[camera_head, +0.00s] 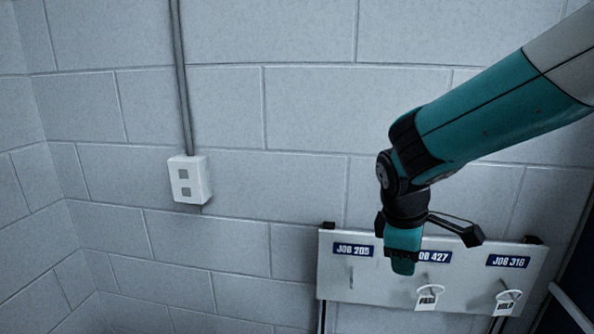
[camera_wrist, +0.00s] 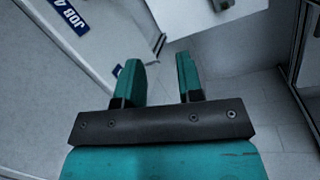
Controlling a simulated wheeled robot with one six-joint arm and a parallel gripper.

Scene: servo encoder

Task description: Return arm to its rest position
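My gripper (camera_head: 403,265) points down in front of the upper middle part of a white board on the wall. In the wrist view my gripper (camera_wrist: 158,70) has its two teal fingers apart, with nothing seen between them. The white board (camera_head: 385,283) carries blue labels: JOB 205 (camera_head: 353,250), JOB 427 (camera_head: 436,257), partly hidden by my gripper, and JOB 316 (camera_head: 508,262). A white tag (camera_head: 427,298) hangs under JOB 427. Another tag, which seems to read HOLD (camera_head: 506,302), hangs under JOB 316. No tag shows under JOB 205.
A white switch box (camera_head: 189,180) with a grey conduit (camera_head: 182,80) is on the block wall (camera_head: 290,110) at left. A dark edge with a pale rail (camera_head: 571,308) stands at the far right. The space left of my arm looks clear.

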